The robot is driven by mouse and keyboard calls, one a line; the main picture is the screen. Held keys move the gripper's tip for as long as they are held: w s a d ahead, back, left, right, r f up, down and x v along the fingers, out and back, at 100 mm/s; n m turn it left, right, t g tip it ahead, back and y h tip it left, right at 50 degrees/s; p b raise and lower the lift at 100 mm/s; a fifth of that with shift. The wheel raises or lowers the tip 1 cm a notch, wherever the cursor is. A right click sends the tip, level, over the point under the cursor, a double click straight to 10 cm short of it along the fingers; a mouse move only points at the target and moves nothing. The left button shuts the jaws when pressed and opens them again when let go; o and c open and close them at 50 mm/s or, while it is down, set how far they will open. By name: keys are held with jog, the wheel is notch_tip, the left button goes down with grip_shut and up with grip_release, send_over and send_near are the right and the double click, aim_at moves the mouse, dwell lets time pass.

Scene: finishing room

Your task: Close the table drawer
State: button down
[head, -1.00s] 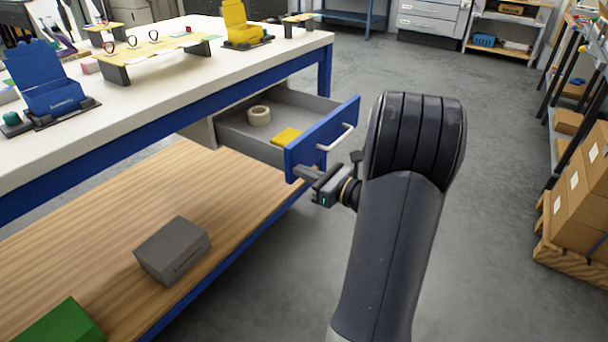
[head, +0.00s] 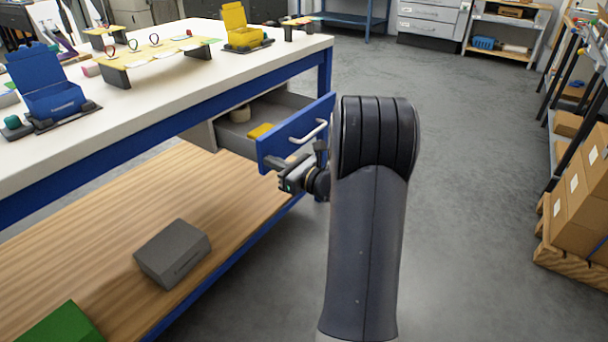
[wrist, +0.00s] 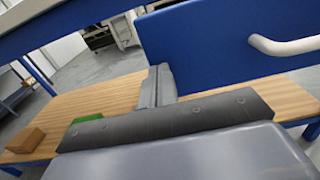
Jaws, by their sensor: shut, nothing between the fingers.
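The table drawer (head: 297,132) is partly open under the white tabletop (head: 180,75). Its blue front has a pale bar handle (head: 308,132). My gripper (head: 277,164) is shut and empty, at the lower near edge of the drawer front, beside the handle. In the wrist view the shut fingers (wrist: 158,85) stand close to the blue drawer front (wrist: 205,45), with the handle (wrist: 285,45) to the right. Whether the fingertips touch the front I cannot tell.
A wooden lower shelf (head: 100,235) holds a grey box (head: 173,253) and a green box (head: 65,325). Cardboard boxes (head: 575,205) stand on a pallet at the right. The grey floor (head: 470,200) between is clear.

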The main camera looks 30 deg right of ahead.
aim_at(226, 141)
jog(key=x, duration=1.6)
jog(key=shift+w+a, duration=0.15)
jog(key=shift+w, duration=0.15)
jog(key=shift+w+a, duration=0.1)
jog(key=shift+w, duration=0.15)
jog(key=shift+w+r, duration=0.15)
jog(key=shift+r, duration=0.05)
jog(key=shift+a+r, duration=0.1)
